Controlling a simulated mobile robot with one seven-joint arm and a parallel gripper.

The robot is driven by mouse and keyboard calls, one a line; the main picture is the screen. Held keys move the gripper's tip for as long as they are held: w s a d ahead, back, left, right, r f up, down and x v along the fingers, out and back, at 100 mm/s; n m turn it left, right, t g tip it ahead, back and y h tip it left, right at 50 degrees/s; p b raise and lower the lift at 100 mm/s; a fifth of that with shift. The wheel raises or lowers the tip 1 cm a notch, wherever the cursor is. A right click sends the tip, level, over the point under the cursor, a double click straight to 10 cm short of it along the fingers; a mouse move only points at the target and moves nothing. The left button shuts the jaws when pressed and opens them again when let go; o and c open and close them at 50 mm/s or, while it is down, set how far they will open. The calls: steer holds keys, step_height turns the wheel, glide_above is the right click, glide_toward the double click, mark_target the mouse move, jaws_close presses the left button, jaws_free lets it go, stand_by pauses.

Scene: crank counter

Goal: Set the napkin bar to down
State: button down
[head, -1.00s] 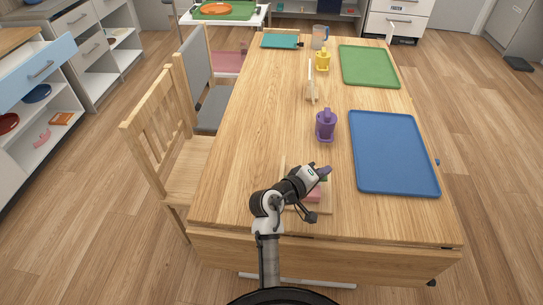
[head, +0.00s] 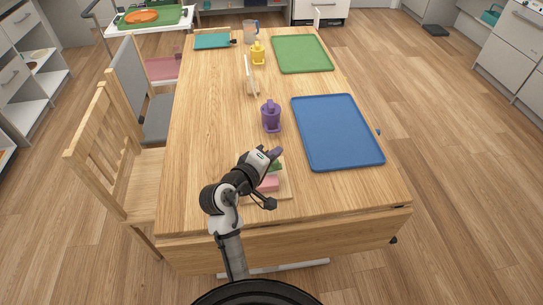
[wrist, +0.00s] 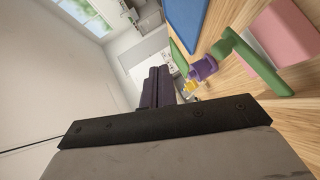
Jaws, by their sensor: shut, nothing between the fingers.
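A napkin holder stands at the near end of the wooden table, partly hidden by my arm in the head view. It has a wooden base (head: 286,194), a pink napkin block (head: 268,185) and a green bar (head: 276,167). In the wrist view the green bar (wrist: 247,58) lies beside the pink block (wrist: 284,32) at the upper right. I cannot tell surely whether the bar is raised or lowered. My gripper (head: 277,152) is shut and empty, close to the green bar in the head view. Its fingers (wrist: 158,87) show together in the wrist view, apart from the bar.
A purple dispenser (head: 271,118) stands beyond the gripper, with a blue tray (head: 338,130) to its right. Farther back are an upright wooden holder (head: 250,78), a yellow dispenser (head: 258,54) and a green tray (head: 302,52). Chairs (head: 115,165) line the left side. The table's left part is clear.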

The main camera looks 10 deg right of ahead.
steer(key=s+r, duration=0.3)
steer(key=w+a+r+m+y+b, duration=0.2)
steer(key=w+a+r+y+b, duration=0.1)
steer(key=w+a+r+y, duration=0.25)
steer(key=w+a+r+m+y+b, duration=0.1)
steer(key=w+a+r+y+b, duration=0.2)
steer(key=w+a+y, duration=0.4)
steer(key=s+d+f+m+g+h+b, duration=0.35)
steer(key=s+d+g, duration=0.45)
steer(key=d, duration=0.4)
steer(key=shift+y, duration=0.3)
steer(key=p+x, duration=0.1)
steer(key=x, duration=1.2)
steer(key=shift+s+f, duration=0.1)
steer(key=shift+s, duration=0.05)
steer(key=shift+d+f, duration=0.1)
steer(key=shift+f, duration=0.5)
